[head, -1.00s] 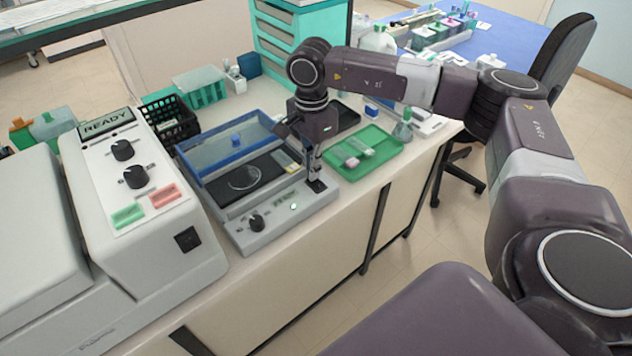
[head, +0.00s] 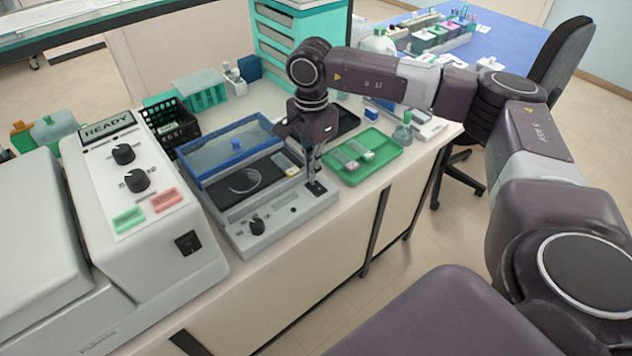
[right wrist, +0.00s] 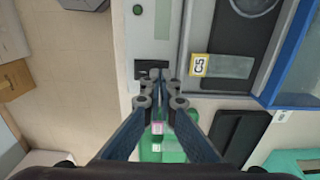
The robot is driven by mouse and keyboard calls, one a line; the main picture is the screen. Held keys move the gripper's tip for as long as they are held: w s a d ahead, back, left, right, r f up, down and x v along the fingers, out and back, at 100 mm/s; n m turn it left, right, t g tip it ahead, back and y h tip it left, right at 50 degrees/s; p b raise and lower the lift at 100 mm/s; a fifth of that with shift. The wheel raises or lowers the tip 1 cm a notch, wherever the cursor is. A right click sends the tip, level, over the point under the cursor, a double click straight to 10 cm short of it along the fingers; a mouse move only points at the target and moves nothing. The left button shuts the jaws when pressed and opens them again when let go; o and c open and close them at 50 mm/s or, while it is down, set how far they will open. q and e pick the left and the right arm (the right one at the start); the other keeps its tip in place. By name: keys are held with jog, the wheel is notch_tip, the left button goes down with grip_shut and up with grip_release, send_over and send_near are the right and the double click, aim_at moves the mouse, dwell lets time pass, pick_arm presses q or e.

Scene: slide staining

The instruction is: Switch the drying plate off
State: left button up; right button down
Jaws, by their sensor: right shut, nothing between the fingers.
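The drying plate (head: 232,227) is a grey device with a dark heating surface, a blue-framed clear lid standing open, a black knob (head: 257,226) and a small display on its front panel. Its black switch (head: 317,188) is at the panel's right end; it also shows in the right wrist view (right wrist: 143,66). My right gripper (head: 313,180) is shut and empty, pointing down with its fingertips at the switch, partly covering it. I cannot tell if they touch. The small indicator (head: 293,209) beside the switch looks dark. My left gripper is out of view.
A slide labelled C5 (right wrist: 222,66) lies on the plate. A green tray (head: 382,157) with small items is to the right. A large white machine reading READY (head: 108,128) stands left, a black basket (head: 181,133) behind. The bench's front edge is close to the switch.

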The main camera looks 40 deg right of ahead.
aim_at(313, 183)
jog(key=shift+r+p, duration=1.45)
jog(key=shift+r, duration=1.2)
